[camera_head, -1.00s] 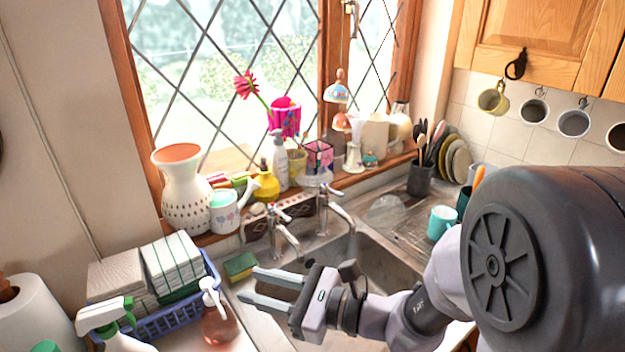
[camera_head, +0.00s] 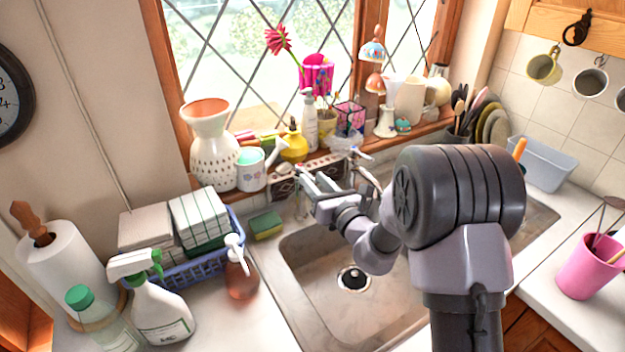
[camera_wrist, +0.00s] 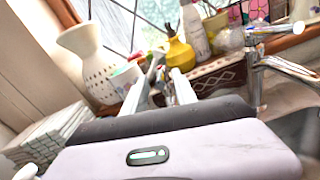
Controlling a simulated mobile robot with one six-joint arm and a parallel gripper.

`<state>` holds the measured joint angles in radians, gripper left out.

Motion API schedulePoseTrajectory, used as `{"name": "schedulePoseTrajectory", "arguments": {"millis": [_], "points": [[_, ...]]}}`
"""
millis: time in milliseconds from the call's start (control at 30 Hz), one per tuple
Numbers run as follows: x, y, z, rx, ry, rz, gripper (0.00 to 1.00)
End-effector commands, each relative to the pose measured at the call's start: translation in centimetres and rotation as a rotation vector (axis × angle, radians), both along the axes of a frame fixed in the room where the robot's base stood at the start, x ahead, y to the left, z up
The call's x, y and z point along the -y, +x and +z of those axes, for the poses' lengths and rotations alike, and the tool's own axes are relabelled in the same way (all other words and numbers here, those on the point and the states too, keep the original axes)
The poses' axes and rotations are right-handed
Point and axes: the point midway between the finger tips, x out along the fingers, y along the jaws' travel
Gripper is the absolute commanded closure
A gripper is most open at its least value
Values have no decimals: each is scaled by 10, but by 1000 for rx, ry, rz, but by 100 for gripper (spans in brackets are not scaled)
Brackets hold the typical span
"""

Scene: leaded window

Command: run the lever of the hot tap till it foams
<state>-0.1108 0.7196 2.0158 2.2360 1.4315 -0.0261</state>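Two chrome taps stand behind the steel sink (camera_head: 325,285). The left tap (camera_head: 302,208) is mostly hidden behind my gripper in the head view. The right tap (camera_head: 366,170) stands just right of my gripper; it also shows in the wrist view (camera_wrist: 256,72), right of the fingers. My gripper (camera_head: 312,175) is at the left tap's height, its two fingers apart and pointing to the window side. In the wrist view, a small greyish part shows between the fingers; I cannot tell if it is a tap lever. No running water or foam is visible.
The sill behind holds a white vase (camera_head: 213,150), a watering can (camera_head: 252,168), a yellow bottle (camera_head: 293,145) and a pump bottle (camera_head: 309,122). A sponge (camera_head: 266,225) and soap bottle (camera_head: 240,275) stand left of the sink. The basin is empty.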

Motion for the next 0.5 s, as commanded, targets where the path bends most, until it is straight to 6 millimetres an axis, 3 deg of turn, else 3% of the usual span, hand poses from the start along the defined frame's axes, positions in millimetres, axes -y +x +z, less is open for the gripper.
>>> {"name": "schedulePoseTrajectory", "arguments": {"millis": [133,400,433,500], "points": [[-7,11,0,1,1,0,66],[-8,13,1,1,1,0,66],[-8,13,1,0,0,0,68],[-8,13,1,1,1,0,82]]}}
